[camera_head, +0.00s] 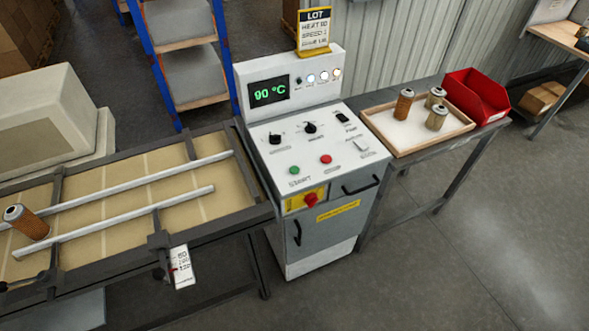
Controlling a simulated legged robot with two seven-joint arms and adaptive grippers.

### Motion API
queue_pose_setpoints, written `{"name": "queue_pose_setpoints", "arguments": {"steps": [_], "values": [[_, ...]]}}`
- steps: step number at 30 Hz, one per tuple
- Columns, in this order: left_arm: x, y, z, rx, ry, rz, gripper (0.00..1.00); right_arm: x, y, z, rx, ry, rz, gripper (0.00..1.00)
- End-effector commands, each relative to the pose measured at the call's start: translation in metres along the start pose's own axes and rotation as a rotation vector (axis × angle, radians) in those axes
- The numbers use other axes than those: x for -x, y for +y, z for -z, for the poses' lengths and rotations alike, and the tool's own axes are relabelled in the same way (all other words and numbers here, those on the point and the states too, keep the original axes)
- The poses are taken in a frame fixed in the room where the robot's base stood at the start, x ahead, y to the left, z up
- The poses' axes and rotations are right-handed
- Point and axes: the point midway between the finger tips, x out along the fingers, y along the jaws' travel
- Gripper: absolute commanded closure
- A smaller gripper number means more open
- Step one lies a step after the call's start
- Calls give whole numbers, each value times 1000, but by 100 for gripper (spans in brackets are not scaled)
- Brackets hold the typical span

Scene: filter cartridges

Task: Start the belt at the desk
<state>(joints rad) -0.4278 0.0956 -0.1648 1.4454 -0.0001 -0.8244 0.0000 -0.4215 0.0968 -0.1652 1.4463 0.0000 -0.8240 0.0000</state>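The control desk (318,148) stands in the middle of the view. A green button (294,170) sits above the word START on its sloped panel, and a red button (326,159) is to the right of it. Dark knobs and a dark switch (342,119) are higher on the panel. The display (269,91) reads 90 °C in green. The belt (150,170) runs at the left with white guide rails, and a brown filter cartridge (28,223) is on it at the far left. Neither of my grippers is in view.
A wooden tray (404,151) with three cartridges and a red bin (478,96) sit on the bench right of the desk. A LOT sign (314,31) stands on top of the desk. A red knob (310,199) is on its front. Open floor lies at the lower right.

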Motion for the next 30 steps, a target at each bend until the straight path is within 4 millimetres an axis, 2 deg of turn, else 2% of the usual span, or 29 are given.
{"name": "queue_pose_setpoints", "arguments": {"steps": [1,6,30], "values": [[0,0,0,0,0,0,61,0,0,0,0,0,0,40],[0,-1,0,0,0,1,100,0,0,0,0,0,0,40],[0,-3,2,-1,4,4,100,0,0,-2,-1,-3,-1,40]]}}
